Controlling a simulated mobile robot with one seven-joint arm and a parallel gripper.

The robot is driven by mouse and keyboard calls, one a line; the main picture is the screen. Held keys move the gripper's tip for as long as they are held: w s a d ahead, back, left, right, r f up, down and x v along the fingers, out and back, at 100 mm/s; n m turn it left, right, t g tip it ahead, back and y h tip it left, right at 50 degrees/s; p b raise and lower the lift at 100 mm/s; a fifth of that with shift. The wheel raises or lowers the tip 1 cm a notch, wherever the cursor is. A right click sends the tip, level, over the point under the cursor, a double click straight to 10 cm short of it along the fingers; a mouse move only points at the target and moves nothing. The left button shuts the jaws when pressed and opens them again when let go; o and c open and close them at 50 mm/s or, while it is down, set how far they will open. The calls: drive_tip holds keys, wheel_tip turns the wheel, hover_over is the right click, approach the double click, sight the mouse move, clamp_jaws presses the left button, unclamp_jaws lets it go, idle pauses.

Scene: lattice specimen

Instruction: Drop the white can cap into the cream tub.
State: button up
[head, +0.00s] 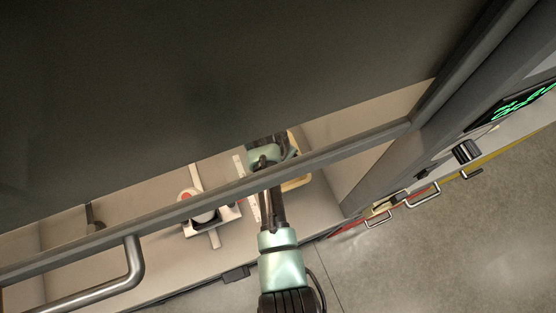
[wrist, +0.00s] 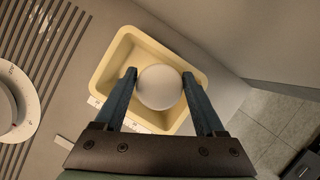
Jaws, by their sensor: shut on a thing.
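The white can cap (wrist: 160,87) is round and pale and sits between the two fingers of my gripper (wrist: 160,92) in the wrist view. My gripper is shut on it. The cream tub (wrist: 112,62) is a rectangular open container right behind the cap in that view, so the cap appears over its opening. How high the cap is above the tub I cannot tell. In the head view my arm reaches under a grey bar and its end covers most of the tub; a cream edge of the tub (head: 297,183) shows to the right. The cap is hidden there.
A raised dark panel and a grey frame bar (head: 330,155) with a metal handle (head: 135,270) lie around my arm. A white device with a red button (head: 200,211) stands left of the tub. A dial (wrist: 12,108) and a slotted surface are at the wrist view's left.

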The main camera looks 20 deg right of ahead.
wheel_tip(320, 180, down, 5)
drive_tip(key=b, duration=0.4)
drive_tip(key=shift+f+b, duration=0.1)
drive_tip(key=shift+b, duration=0.25)
drive_tip(key=o, duration=1.2)
drive_tip(key=shift+o, duration=0.2)
drive_tip(key=v, duration=1.3)
drive_tip(key=shift+b, duration=0.4)
